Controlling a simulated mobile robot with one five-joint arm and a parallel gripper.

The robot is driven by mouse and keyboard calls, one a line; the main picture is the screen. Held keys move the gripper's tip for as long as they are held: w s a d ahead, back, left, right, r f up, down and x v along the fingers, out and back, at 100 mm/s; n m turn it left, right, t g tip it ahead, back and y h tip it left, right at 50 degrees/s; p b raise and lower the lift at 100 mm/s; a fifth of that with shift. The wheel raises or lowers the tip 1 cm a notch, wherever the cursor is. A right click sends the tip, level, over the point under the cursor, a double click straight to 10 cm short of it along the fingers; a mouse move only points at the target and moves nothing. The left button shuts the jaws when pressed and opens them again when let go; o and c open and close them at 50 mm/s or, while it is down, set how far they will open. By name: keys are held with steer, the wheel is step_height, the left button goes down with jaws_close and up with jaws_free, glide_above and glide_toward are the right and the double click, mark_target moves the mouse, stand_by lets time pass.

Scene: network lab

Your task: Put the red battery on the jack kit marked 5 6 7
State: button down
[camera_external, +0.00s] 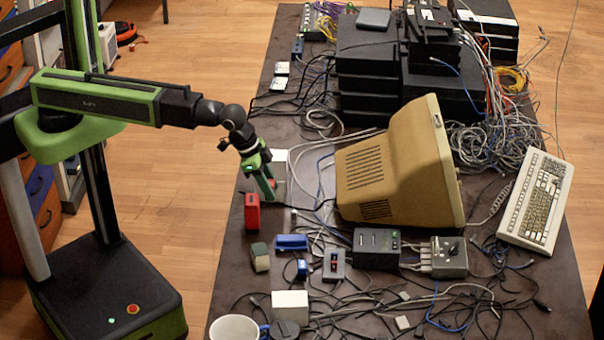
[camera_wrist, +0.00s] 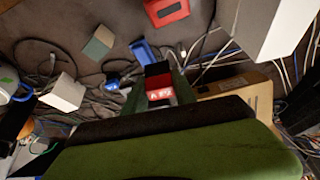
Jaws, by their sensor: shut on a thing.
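My gripper (camera_external: 268,188) is above the table's left side, pointing down, and is shut on a small red block, taken as the red battery. In the wrist view the battery (camera_wrist: 159,93) shows red with pale markings between the green fingers (camera_wrist: 160,88); part of it is hidden. A second red block (camera_external: 252,212) stands on the table just left of and below the gripper; it also shows in the wrist view (camera_wrist: 167,10). A small grey box with red and blue spots (camera_external: 334,265) lies nearer the front. I cannot read 5 6 7 on any box.
A blue block (camera_external: 292,242), a green-and-beige block (camera_external: 260,257), a white box (camera_external: 290,306) and a mug (camera_external: 234,328) are toward the front. The beige monitor (camera_external: 400,170) stands right of the gripper. Loose cables cover much of the table.

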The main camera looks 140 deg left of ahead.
steer(key=w+d+r+m+h+p, duration=0.1)
steer(key=w+d+r+m, duration=0.15)
steer(key=d, duration=0.85)
steer(key=w+d+r+m+p, duration=0.1)
steer(key=w+d+m, duration=0.15)
steer(key=d, duration=0.85)
steer(key=n+b, duration=0.1)
steer(key=b, duration=0.6)
glide_above(265, 251)
steer(key=s+d, duration=0.1)
steer(key=s, duration=0.1)
steer(key=shift+t, duration=0.4)
steer(key=f, duration=0.7)
steer(key=shift+w+d+f, duration=0.2)
steer(key=shift+f, duration=0.05)
steer(key=shift+a+f, duration=0.1)
steer(key=shift+a, duration=0.35)
step_height(265, 251, down, 4)
steer(key=b, duration=0.4)
steer(key=shift+f, duration=0.2)
steer(key=c, duration=1)
jaws_free()
steer(key=shift+r, duration=0.1)
steer(key=shift+r, duration=0.1)
